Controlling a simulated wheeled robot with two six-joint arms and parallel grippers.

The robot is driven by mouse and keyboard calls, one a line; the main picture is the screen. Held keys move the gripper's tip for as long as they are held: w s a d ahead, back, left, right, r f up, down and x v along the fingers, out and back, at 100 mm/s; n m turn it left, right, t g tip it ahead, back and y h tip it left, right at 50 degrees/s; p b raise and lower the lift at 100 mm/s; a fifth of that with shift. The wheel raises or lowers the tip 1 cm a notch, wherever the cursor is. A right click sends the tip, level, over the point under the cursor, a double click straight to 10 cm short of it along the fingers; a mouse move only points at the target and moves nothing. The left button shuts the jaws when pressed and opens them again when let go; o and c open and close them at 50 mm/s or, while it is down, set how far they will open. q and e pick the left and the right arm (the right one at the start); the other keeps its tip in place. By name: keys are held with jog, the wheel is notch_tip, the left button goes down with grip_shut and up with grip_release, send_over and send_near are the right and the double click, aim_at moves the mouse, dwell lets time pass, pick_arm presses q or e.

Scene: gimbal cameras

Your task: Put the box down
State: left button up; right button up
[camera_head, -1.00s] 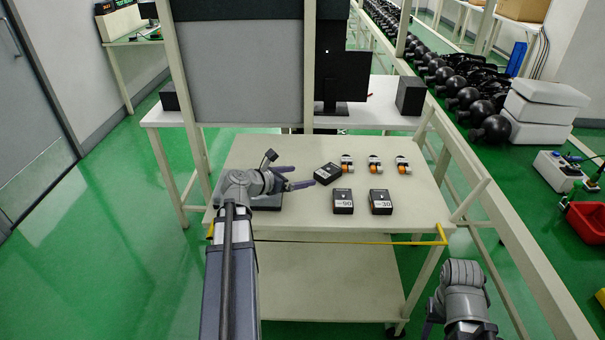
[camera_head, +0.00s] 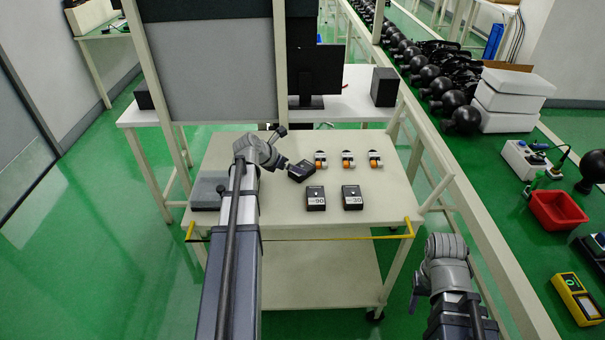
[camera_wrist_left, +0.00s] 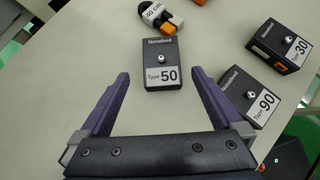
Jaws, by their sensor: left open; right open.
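The black box marked Type 50 (camera_wrist_left: 161,66) lies on the cart's cream top; it also shows in the head view (camera_head: 299,172), turned at an angle. My left gripper (camera_wrist_left: 160,76) is open in the left wrist view, with one purple finger on each side of the box's near end and gaps between. In the head view my left gripper (camera_head: 284,165) is at the box's left side, low over the cart top. My right gripper (camera_head: 413,302) hangs at the lower right, away from the cart, its fingertips mostly hidden.
The boxes marked Type 90 (camera_head: 316,198) and Type 30 (camera_head: 352,197) stand close to the right of the Type 50 box. Several orange-and-white parts (camera_head: 348,159) line up behind. A grey block (camera_head: 207,190) is at the cart's left. A yellow strap (camera_head: 385,237) crosses the front edge.

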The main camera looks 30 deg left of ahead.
pick_arm(q)
jog(key=shift+b+x, duration=1.85)
jog(key=shift+x, duration=1.05)
jog(key=shift+s+d, duration=0.1)
jog(key=shift+d, duration=0.05)
jog(key=shift+r, duration=0.1)
grip_shut()
jog(key=shift+r+p, duration=0.15)
jog(key=shift+p, duration=0.15)
notch_tip(320, 180, up, 10)
jog(key=p, duration=1)
